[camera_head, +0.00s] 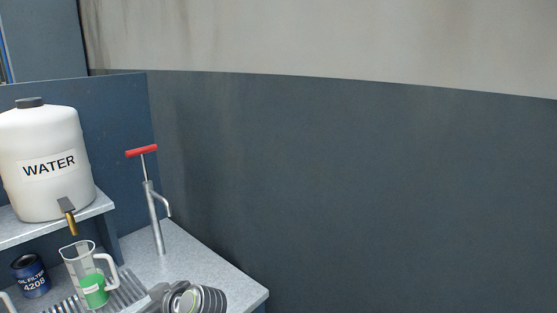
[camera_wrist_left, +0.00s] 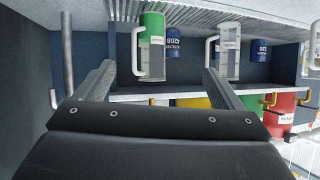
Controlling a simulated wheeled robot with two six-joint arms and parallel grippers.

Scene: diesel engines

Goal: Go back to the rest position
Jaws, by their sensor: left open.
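My left gripper (camera_wrist_left: 158,73) shows in the left wrist view, which is upside down. Its two fingers are spread apart with nothing held between them. A clear jug with green liquid (camera_wrist_left: 152,45) stands beyond the fingers and appears in the gap between them, touching neither. In the head view this jug (camera_head: 92,289) stands upright on the ribbed grate, below the tap of the water tank. My right gripper shows in neither view, and my left one does not show clearly in the head view.
A white WATER tank (camera_head: 45,162) sits on a raised shelf. A blue filter can (camera_head: 30,277) and a hand pump with a red handle (camera_head: 152,205) stand near the jug. Grey ringed parts (camera_head: 200,299) lie at the bottom edge. A second jug (camera_wrist_left: 228,50) is beside the first.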

